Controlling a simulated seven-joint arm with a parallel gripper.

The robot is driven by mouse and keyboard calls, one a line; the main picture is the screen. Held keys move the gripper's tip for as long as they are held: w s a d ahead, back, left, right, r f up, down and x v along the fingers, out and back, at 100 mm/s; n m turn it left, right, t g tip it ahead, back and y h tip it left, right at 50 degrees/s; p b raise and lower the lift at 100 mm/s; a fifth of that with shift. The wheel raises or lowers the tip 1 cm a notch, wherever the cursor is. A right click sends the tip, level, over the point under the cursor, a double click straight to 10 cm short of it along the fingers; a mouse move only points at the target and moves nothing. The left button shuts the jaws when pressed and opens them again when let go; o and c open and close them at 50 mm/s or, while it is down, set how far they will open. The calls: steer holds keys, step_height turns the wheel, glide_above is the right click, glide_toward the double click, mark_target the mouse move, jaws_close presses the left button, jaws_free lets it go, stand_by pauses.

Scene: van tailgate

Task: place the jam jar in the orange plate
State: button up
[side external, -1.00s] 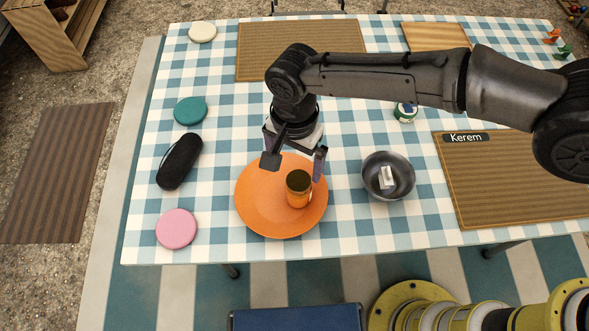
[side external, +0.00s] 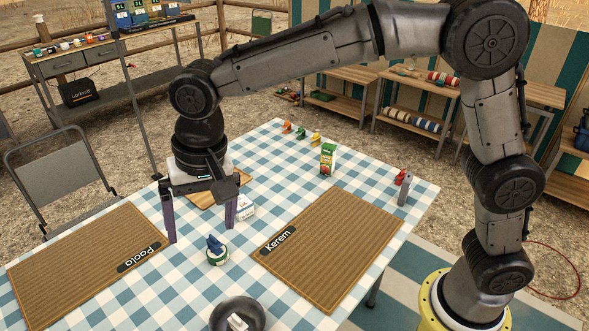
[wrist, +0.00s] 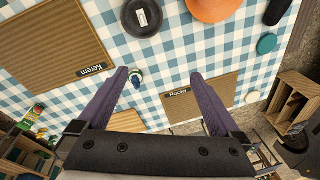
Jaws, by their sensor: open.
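The orange plate (wrist: 212,9) shows only in part at the top edge of the wrist view, and it is out of the side view. The jam jar, orange with a dark lid, is in neither current view; a second ago it stood upright on the plate's right part. My gripper (side external: 200,226) is open and empty, raised above the table on the far side of the bowl, away from the plate. Its two purple fingers spread wide in the wrist view (wrist: 160,76).
A dark bowl (side external: 222,312) holds a small pale block. A round green-and-white tin (side external: 217,258) with a blue clip, a white box (side external: 245,209) and a juice carton (side external: 327,160) stand on the checked cloth. Brown mats named Kerem (side external: 335,245) and Paola (side external: 75,262) lie flat.

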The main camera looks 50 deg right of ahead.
steer(key=s+d+r+n+t, duration=0.1)
steer(key=s+d+r, duration=0.25)
steer(key=d, duration=0.45)
steer(key=s+d+r+n+t, duration=0.1)
steer(key=s+d+r, duration=0.25)
steer(key=d, duration=0.55)
steer(key=s+d+f+n+t, duration=0.1)
steer(key=s+d+f, duration=0.1)
steer(key=s+d, duration=0.3)
steer(key=s+d+f+n+t+h, duration=0.1)
steer(key=s+d, duration=0.4)
steer(key=s, duration=0.5)
steer(key=shift+d+f, duration=0.3)
steer(key=shift+f, duration=0.6)
